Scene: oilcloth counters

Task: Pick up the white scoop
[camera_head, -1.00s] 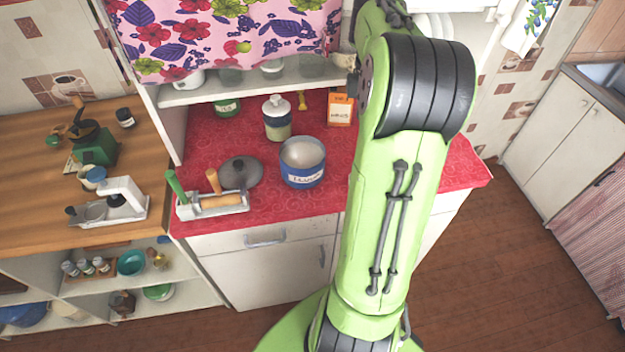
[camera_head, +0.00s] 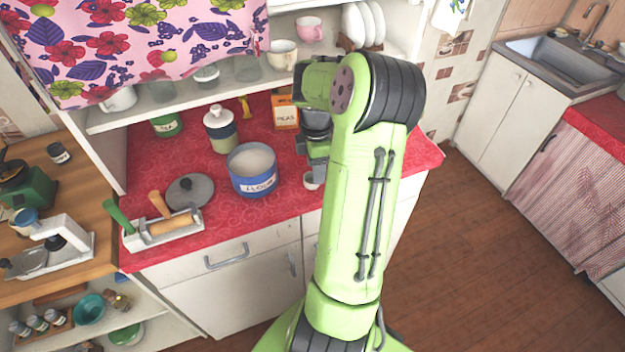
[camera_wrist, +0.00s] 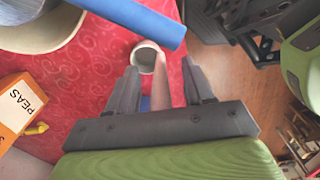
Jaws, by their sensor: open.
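The white scoop (camera_head: 311,181) shows as a small pale round shape on the red counter, partly hidden by my arm. In the wrist view its round white mouth (camera_wrist: 147,56) lies just beyond the fingertips. A pale pinkish strip runs from near it between the fingers; I cannot tell if this is its handle. My gripper (camera_wrist: 160,73) is open, with a finger on each side of that strip. In the head view my gripper (camera_head: 318,150) points down above the counter, near the scoop, and its tips are hard to make out.
A blue-banded pot (camera_head: 253,172) stands left of my gripper, and an orange PEAS box (camera_head: 285,112) behind it. A blue bar (camera_wrist: 130,18) crosses the top of the wrist view near the scoop. A shelf with cups (camera_head: 283,54) is behind. Floor lies right.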

